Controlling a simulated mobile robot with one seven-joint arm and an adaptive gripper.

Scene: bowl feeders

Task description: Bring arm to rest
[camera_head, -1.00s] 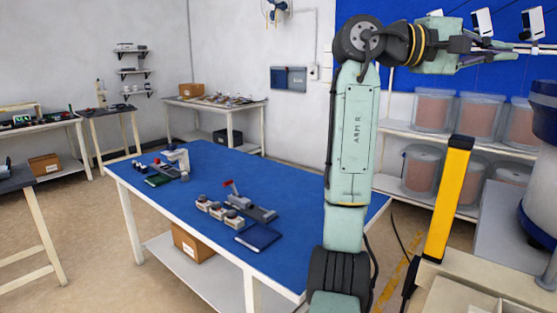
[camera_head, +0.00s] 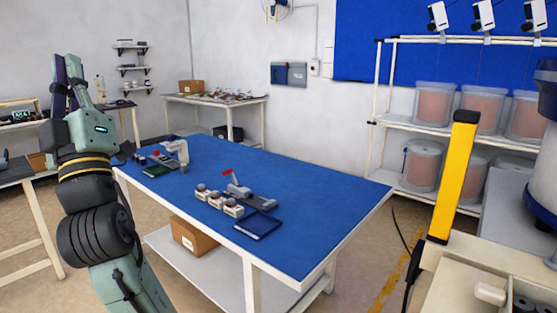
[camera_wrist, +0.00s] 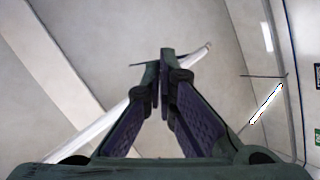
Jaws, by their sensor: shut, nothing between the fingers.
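My gripper (camera_head: 68,78) stands at the left of the head view, pointing up, with the arm folded below it. It is left of the blue-topped table and apart from it. In the wrist view my gripper (camera_wrist: 160,62) has its fingertips together with nothing between them.
The blue-topped table (camera_head: 310,222) fills the middle, with several small parts and a dark blue tray (camera_head: 258,226) on it. A yellow post (camera_head: 455,175) and shelves with clear bins (camera_head: 433,108) stand at the right. A dark-topped table (camera_head: 22,177) is behind my arm.

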